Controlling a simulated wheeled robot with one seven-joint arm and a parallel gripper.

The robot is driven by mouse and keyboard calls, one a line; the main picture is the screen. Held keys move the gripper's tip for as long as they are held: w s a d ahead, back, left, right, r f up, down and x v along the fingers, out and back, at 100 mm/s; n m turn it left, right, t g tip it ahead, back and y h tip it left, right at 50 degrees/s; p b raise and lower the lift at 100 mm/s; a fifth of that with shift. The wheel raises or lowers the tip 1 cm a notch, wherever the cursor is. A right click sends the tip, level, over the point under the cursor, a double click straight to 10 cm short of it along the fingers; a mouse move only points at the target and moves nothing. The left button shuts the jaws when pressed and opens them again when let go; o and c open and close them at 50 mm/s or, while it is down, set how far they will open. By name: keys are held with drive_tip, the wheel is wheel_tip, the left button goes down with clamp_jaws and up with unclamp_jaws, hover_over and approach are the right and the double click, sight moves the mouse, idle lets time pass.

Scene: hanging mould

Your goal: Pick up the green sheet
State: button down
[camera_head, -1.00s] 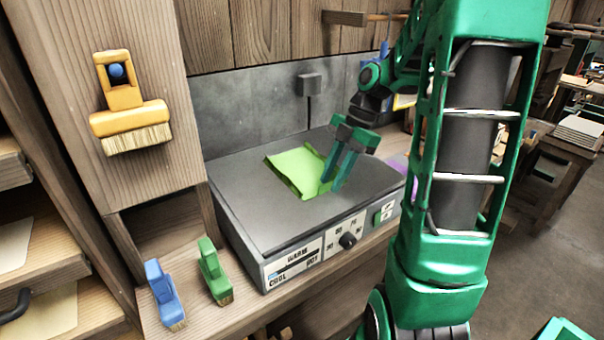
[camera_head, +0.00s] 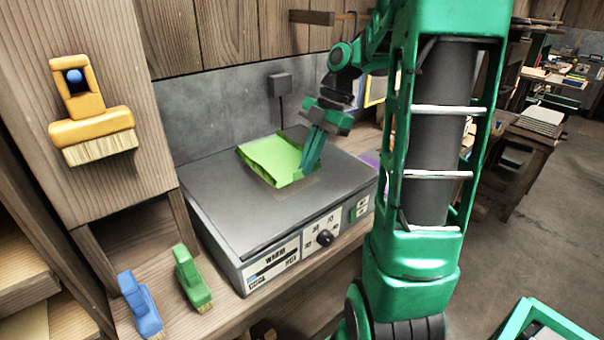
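The green sheet (camera_head: 270,157) is over the grey top of the heating plate (camera_head: 229,200), its edges bent and uneven. My gripper (camera_head: 305,168) points down at the sheet's right edge. Its fingers look closed together with the sheet's edge between them. The sheet seems slightly raised at that side, though the exact gap to the plate is hard to tell. The fingertips are partly hidden by the sheet.
A yellow brush (camera_head: 92,122) hangs on the wooden panel at left. A dial (camera_head: 324,238) is on the plate's front. Open floor lies at right.

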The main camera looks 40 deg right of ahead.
drive_tip(key=s+a+r, duration=0.6)
drive_tip(key=a+r, duration=0.1)
drive_tip(key=a, duration=0.3)
